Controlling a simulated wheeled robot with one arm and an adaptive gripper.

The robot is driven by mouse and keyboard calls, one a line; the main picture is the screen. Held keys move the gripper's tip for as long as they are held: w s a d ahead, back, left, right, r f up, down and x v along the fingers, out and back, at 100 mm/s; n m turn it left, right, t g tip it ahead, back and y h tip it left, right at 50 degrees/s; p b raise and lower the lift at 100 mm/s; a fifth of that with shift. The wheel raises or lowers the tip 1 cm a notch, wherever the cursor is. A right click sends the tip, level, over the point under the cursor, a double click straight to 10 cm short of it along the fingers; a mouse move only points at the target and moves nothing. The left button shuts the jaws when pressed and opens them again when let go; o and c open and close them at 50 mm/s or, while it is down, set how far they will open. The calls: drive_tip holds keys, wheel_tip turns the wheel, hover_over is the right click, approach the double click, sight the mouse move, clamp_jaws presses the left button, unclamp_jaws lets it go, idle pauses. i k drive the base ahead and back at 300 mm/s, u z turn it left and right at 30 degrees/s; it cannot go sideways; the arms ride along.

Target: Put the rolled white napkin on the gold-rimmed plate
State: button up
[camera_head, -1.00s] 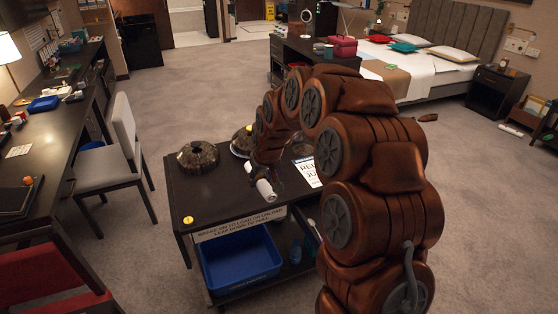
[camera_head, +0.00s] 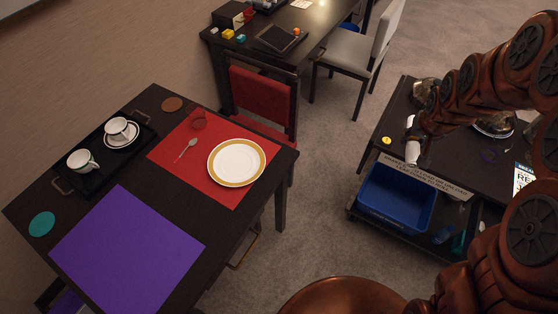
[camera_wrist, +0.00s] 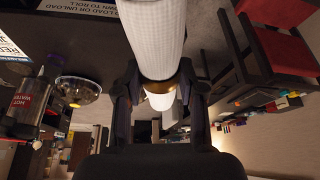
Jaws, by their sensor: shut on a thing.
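The rolled white napkin (camera_wrist: 155,40) fills the upper middle of the wrist view, with a gold-coloured band around it. My gripper (camera_wrist: 160,95) is shut on it, one finger on each side. In the head view the napkin (camera_head: 412,150) shows as a small white roll at the end of my arm, above the near edge of the dark cart. The gripper itself is hard to make out there. The white plate with the gold rim (camera_head: 237,162) lies on the red placemat (camera_head: 224,192) on the dark table, well to the left of my gripper.
A spoon (camera_head: 186,149) and a red glass (camera_head: 198,119) are beside the plate. A black tray (camera_head: 93,181) holds two white cups. A purple placemat (camera_head: 127,249) is in front. A red chair (camera_head: 262,99) stands behind the table. Open floor separates table and cart (camera_head: 388,128).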

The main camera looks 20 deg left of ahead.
sight(230, 160)
drive_tip(key=u, duration=2.45)
drive_tip(key=i, duration=0.4)
drive_tip(key=u, duration=0.15)
